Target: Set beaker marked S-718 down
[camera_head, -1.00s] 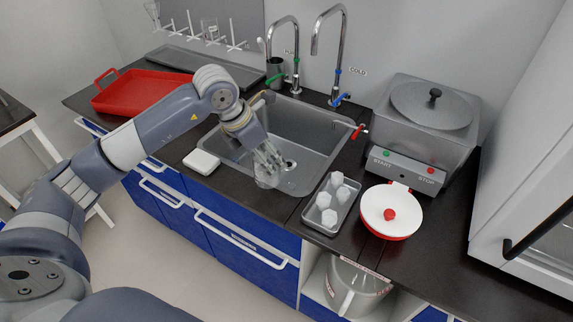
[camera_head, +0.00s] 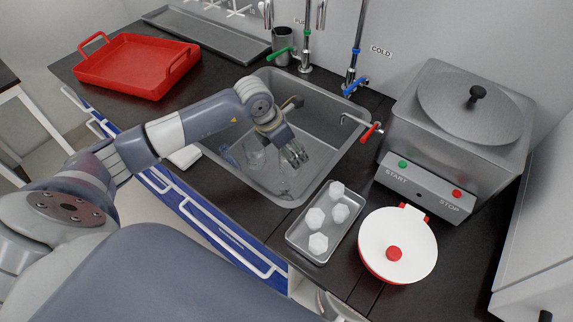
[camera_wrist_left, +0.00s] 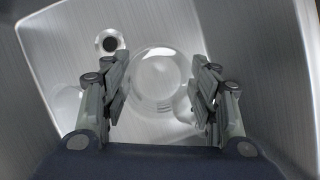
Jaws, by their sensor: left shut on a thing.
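My left gripper (camera_head: 293,155) reaches down into the grey sink (camera_head: 341,108). In the left wrist view its two fingers (camera_wrist_left: 158,95) stand on either side of a clear round glass beaker (camera_wrist_left: 158,78), and it is shut on this beaker. The beaker is hard to make out in the head view, behind the fingers. I cannot read any S-718 mark, and cannot tell whether its base touches the sink floor. Other clear glassware (camera_head: 255,155) is in the sink, left of the gripper. My right gripper is not in view.
The sink drain (camera_wrist_left: 108,40) lies near the beaker. A red-handled tap (camera_head: 362,126) juts over the sink's right rim. A metal tray with several white pieces (camera_head: 317,243), a white lidded dish (camera_head: 398,232) and a START/STOP machine (camera_head: 430,188) stand right. A red tray (camera_head: 137,68) sits left.

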